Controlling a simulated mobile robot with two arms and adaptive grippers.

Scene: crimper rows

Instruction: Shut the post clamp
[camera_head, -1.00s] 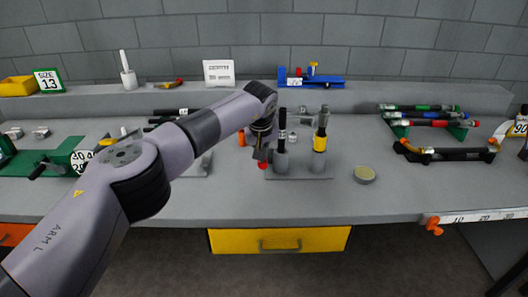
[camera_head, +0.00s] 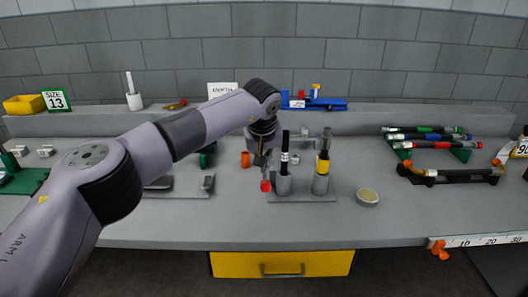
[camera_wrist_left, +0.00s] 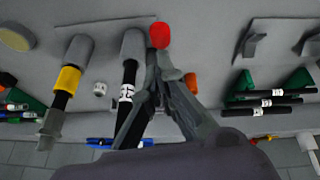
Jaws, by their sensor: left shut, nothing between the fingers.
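A grey base plate (camera_head: 302,198) on the bench carries two grey sockets, each with a black upright post. The left post (camera_head: 284,150) has a white label; the right post (camera_head: 322,166) has a yellow band and a grey fitting (camera_head: 326,138) at its top. A red knob (camera_head: 265,185) sits just left of the left socket; it also shows in the wrist view (camera_wrist_left: 160,35). My left gripper (camera_head: 262,160) is shut and empty, close behind the knob; its fingertips (camera_wrist_left: 166,72) are near it, and I cannot tell whether they touch. My right gripper is out of view.
An orange cylinder (camera_head: 245,159) stands left of my gripper. A round yellowish dish (camera_head: 367,196) is right of the plate. Racked hoses (camera_head: 435,145) lie farther right. A raised ledge (camera_head: 390,118) runs along the back. The bench front is clear.

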